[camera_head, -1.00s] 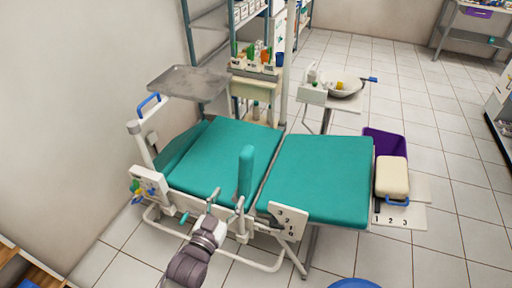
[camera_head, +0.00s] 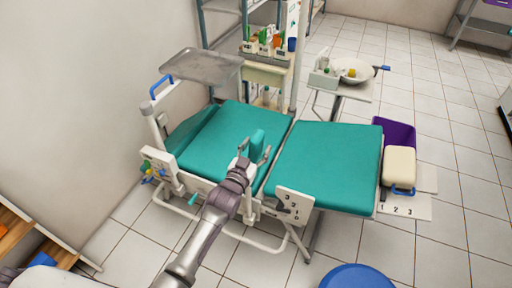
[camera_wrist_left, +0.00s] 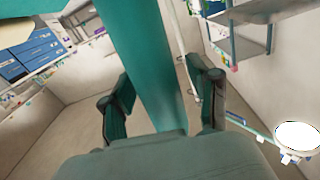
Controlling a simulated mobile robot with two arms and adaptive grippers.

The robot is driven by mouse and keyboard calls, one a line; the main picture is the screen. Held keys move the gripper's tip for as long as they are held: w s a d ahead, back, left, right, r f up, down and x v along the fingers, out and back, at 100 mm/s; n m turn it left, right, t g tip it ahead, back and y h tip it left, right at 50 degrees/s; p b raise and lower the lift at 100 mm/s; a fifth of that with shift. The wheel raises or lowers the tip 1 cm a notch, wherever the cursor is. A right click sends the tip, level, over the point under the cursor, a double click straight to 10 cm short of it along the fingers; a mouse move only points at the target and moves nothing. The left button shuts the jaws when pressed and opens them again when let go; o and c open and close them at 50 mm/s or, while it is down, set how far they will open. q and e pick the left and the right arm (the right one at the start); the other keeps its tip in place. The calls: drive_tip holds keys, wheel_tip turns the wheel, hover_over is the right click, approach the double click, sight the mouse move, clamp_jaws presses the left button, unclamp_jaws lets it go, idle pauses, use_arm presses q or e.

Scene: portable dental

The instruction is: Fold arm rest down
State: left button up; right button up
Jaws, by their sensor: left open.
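The dental chair has a teal seat (camera_head: 328,165) and a teal backrest (camera_head: 215,145). Its teal arm rest (camera_head: 257,143) stands up at the chair's near side, and its lower part is hidden behind my gripper. My left gripper (camera_head: 251,160) is at the arm rest, with its arm reaching in from the bottom of the head view. In the left wrist view, the open fingers (camera_wrist_left: 163,105) lie on either side of the teal arm rest (camera_wrist_left: 145,55), with gaps visible. I cannot tell whether either finger touches it. My right gripper is out of view.
A metal tray (camera_head: 200,67) stands beyond the backrest. A numbered white plate (camera_head: 293,205) is on the chair's near side. A blue round stool (camera_head: 357,277) is at the bottom edge. A basin (camera_head: 352,72) stands behind the seat.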

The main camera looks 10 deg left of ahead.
use_arm(q)
drive_tip(key=shift+c, duration=0.3)
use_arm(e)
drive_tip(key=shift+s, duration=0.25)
use_arm(q)
drive_tip(key=shift+c, duration=1.3)
clamp_jaws()
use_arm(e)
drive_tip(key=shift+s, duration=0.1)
